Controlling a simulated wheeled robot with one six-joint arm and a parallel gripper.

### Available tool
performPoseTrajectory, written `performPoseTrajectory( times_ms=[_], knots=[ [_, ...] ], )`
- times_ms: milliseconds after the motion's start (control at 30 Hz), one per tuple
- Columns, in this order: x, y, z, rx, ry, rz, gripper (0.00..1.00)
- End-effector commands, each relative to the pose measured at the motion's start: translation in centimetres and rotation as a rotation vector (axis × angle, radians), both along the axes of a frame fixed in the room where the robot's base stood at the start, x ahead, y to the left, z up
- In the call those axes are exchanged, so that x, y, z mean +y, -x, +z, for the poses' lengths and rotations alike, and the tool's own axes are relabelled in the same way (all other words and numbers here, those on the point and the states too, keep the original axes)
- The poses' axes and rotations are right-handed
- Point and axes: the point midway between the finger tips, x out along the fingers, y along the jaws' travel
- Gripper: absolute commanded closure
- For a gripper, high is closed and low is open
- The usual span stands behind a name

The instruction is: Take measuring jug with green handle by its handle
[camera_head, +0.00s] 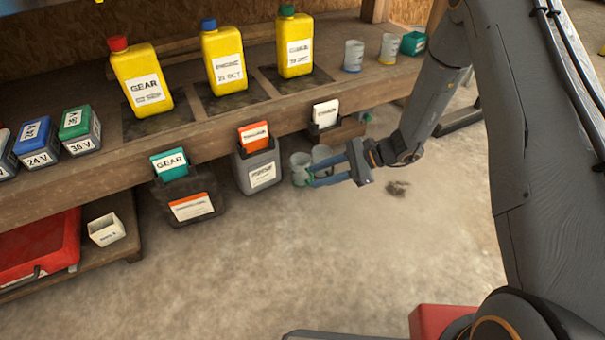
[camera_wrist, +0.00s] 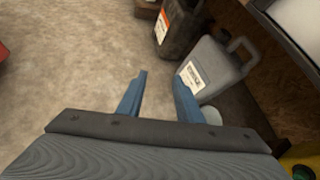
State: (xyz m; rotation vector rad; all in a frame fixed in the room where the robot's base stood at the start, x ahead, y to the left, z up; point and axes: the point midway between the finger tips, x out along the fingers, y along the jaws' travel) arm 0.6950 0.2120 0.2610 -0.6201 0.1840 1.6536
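A clear measuring jug (camera_head: 299,164) stands low beside the bench in the head view, with a bit of green, apparently its handle (camera_head: 309,181), on its lower right side. A second clear jug (camera_head: 322,153) is just behind it to the right. My gripper (camera_head: 312,177) has its blue fingers spread at the jug, overlapping the green part. In the wrist view my gripper (camera_wrist: 160,77) is open with bare floor showing between the fingers. A pale round edge (camera_wrist: 212,115) shows beyond the right finger, possibly a jug. I cannot tell whether the fingers touch the handle.
A grey canister (camera_head: 260,170) stands left of the jugs; it is close to the right finger in the wrist view (camera_wrist: 218,68). A dark canister (camera_wrist: 178,28) is farther off. Two cups (camera_head: 353,56) (camera_head: 388,49) stand on the bench (camera_head: 220,125). The floor in front is clear.

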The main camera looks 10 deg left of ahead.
Motion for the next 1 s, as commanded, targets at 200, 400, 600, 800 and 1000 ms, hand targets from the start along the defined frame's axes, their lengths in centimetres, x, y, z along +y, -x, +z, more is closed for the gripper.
performPoseTrajectory(
  times_ms=[200,400,600,800,1000],
  knots=[
    [1.7,-4.7,-6.3,0.090,-0.223,-0.268,0.67],
    [0.8,-8.0,-12.1,0.117,-0.408,-0.519,0.67],
    [-1.3,-9.3,-16.4,0.104,-0.530,-0.708,0.67],
    [-2.4,-9.7,-18.0,0.087,-0.579,-0.786,0.67],
    [-0.9,-10.9,-18.3,0.086,-0.582,-0.790,0.67]
  ],
)
